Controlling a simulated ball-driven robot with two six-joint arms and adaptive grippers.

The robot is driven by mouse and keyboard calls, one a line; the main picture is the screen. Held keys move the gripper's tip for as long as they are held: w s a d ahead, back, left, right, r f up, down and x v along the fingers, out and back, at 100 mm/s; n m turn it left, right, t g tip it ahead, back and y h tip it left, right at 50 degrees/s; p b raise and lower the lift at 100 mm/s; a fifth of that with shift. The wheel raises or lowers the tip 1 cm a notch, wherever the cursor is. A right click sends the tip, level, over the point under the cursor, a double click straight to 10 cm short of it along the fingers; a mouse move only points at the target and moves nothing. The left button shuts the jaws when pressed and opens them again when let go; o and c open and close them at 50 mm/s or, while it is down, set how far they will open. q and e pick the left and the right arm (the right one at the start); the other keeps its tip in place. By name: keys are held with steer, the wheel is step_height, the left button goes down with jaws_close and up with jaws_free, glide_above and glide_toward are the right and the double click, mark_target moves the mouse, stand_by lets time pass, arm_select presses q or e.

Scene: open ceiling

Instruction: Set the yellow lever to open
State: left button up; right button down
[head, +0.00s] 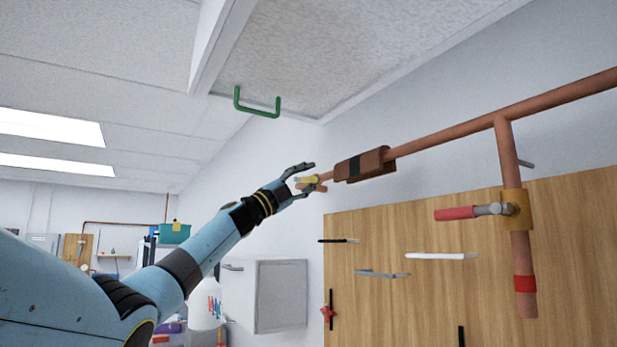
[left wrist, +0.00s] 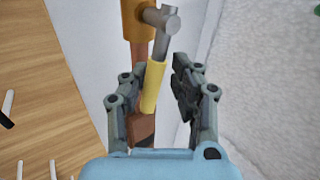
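The yellow lever (head: 306,180) shows in the head view at the left end of a copper pipe, largely covered by my left gripper (head: 314,177). In the left wrist view, the yellow lever (left wrist: 154,88) stands between the two fingers of my left gripper (left wrist: 157,74). A gap shows between the lever and the right-hand finger; the left-hand finger is closer to it. The fingers are apart. The lever joins a grey stem (left wrist: 165,28) on an orange valve body (left wrist: 134,20). My right gripper is in no view.
A red lever (head: 456,213) sits on another valve (head: 517,209) lower on the copper pipe (head: 455,138). A brown sleeve (head: 365,164) wraps the pipe beside my gripper. A wooden board (head: 400,300) carries several tools. A green handle (head: 257,109) hangs from the ceiling.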

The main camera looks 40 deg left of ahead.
arm_select(q)
steer(key=shift+o, duration=0.8)
steer(key=shift+w+d+r, duration=0.1)
steer(key=v, duration=1.2)
